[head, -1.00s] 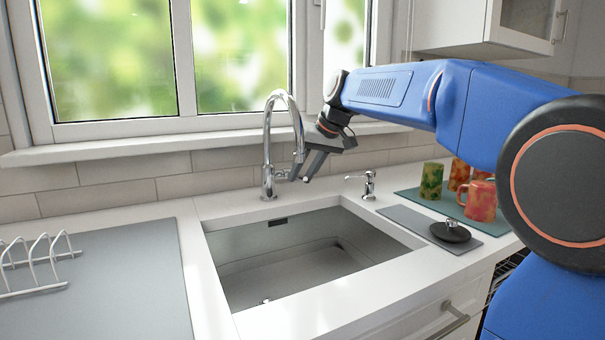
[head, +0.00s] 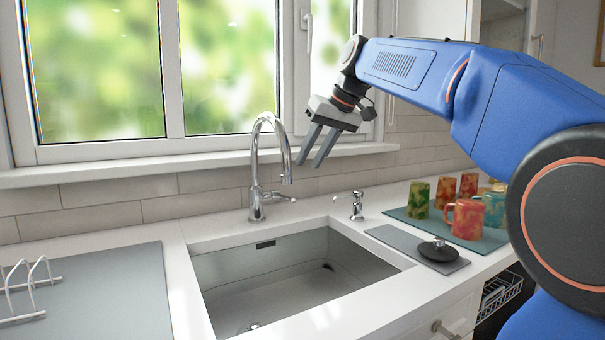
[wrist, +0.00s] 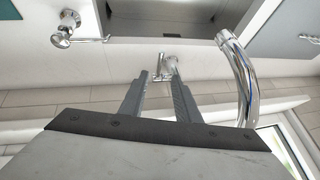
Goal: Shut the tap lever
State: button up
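The chrome tap (head: 256,203) stands behind the sink, its tall curved spout reaching over the basin. Its thin lever (head: 281,197) sticks out to the right from the base, nearly level. My gripper (head: 309,164) is above and to the right of the lever, apart from it, fingers pointing down and left. The two fingers are spread with nothing between them. In the wrist view the fingers (wrist: 157,82) point toward the tap base (wrist: 171,65), and the spout (wrist: 243,80) curves on the right.
A soap dispenser (head: 357,207) stands right of the tap. The sink (head: 290,280) is empty. Several mugs, including a red one (head: 465,218), stand on a teal mat at right. A grey mat (head: 390,238) bears a dark round item. A wire rack (head: 25,290) is at left.

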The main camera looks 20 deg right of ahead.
jog(key=shift+v, duration=2.05)
